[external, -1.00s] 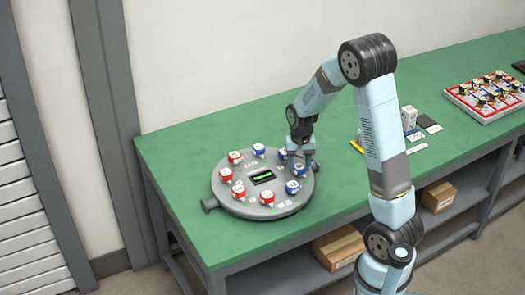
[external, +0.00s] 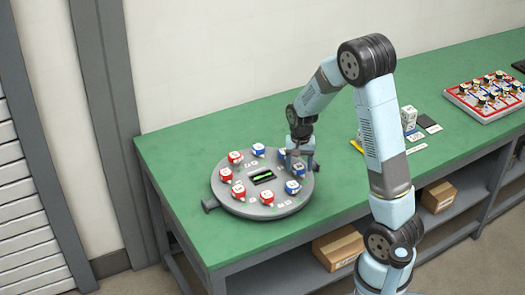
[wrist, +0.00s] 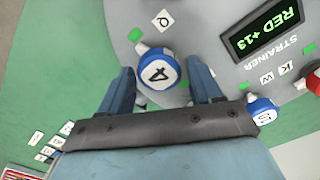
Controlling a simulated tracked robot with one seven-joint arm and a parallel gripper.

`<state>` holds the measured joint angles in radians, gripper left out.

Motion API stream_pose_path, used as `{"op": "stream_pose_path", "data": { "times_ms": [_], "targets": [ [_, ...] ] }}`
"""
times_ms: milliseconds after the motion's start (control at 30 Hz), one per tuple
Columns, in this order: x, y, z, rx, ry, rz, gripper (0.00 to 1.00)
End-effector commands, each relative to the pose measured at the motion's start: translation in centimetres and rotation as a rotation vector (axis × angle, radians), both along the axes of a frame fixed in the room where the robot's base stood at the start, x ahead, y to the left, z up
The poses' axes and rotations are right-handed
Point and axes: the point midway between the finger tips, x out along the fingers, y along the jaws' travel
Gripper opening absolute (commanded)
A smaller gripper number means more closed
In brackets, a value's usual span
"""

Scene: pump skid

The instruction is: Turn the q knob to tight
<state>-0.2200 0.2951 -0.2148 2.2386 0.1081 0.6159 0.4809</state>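A blue-and-white knob (wrist: 156,75) with a 4 on its top lies between my fingers in the wrist view. A small white Q label (wrist: 164,20) is beside it on the grey round plate (wrist: 110,18). My gripper (wrist: 160,80) is open, one finger on each side of the knob, with narrow gaps visible. In the external view my gripper (external: 301,158) is at the plate's right side and partly hides this knob. The plate (external: 232,200) carries several red and blue knobs around a green-lit display (external: 263,177). The display reads RED +13 in the wrist view (wrist: 268,34).
A neighbouring blue knob (wrist: 263,110) stands just right of my gripper. A red knob (wrist: 312,80) is at the wrist view's right edge. A red tray of small parts (external: 487,95) is far right on the green bench (external: 190,143).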

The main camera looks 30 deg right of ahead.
Motion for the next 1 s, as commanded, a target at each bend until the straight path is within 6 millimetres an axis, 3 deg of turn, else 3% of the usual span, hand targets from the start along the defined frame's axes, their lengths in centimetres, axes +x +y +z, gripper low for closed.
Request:
{"op": "stream_pose_path", "data": {
  "times_ms": [100,467,1000],
  "targets": [
    [0.0,0.0,0.0,0.0,0.0,0.0,0.74],
    [0.0,0.0,0.8,-0.001,-0.001,0.001,0.74],
    [0.1,0.0,10.5,0.001,-0.003,0.0,0.74]
  ]
}}
